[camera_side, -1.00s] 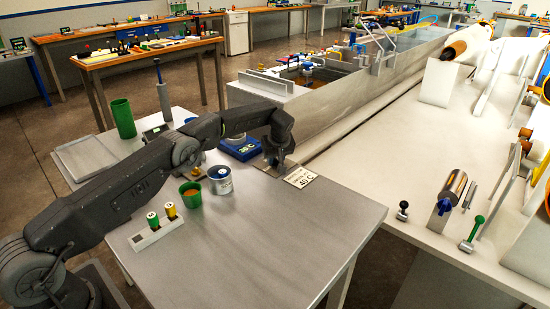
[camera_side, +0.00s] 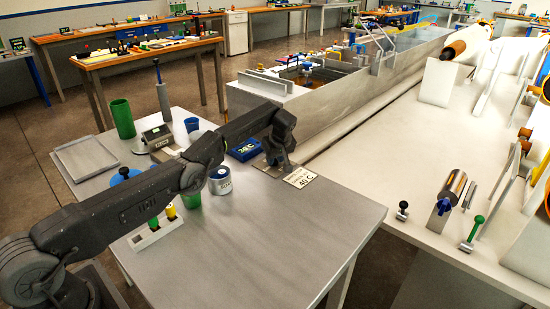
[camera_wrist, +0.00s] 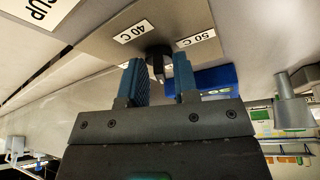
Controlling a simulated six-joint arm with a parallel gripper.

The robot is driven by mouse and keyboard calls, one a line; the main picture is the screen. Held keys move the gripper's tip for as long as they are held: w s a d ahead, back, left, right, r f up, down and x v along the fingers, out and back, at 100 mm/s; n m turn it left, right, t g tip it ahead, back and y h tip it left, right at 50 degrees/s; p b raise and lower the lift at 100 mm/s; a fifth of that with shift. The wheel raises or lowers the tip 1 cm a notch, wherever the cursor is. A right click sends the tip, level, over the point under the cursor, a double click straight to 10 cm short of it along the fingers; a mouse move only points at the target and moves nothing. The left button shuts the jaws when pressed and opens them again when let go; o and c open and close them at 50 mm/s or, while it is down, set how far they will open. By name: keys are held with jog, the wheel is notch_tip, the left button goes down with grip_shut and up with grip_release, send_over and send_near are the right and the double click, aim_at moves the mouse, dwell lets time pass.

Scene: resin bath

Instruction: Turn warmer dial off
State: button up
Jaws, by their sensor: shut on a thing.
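The warmer dial is a small dark knob (camera_wrist: 158,52) on a plate with 40 C and 50 C labels in the wrist view. My gripper (camera_wrist: 159,75) has its two blue-padded fingers on either side of the knob and is shut on it. In the side view my gripper (camera_side: 276,163) points down at the far edge of the steel table, and it hides the dial. The blue warmer (camera_side: 245,150) with a lit temperature display stands just left of my gripper; its blue body (camera_wrist: 215,82) also shows in the wrist view.
A white label card (camera_side: 300,177) lies right of my gripper. A blue-and-white can (camera_side: 220,181) stands close to my forearm. A rack with bottles (camera_side: 158,231), a scale (camera_side: 153,138), a tray (camera_side: 85,158) and a green cup (camera_side: 122,118) are left. The table's front right is clear.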

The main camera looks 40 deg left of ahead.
jog(key=o, duration=0.6)
jog(key=shift+w+m, duration=0.1)
jog(key=shift+m, duration=0.4)
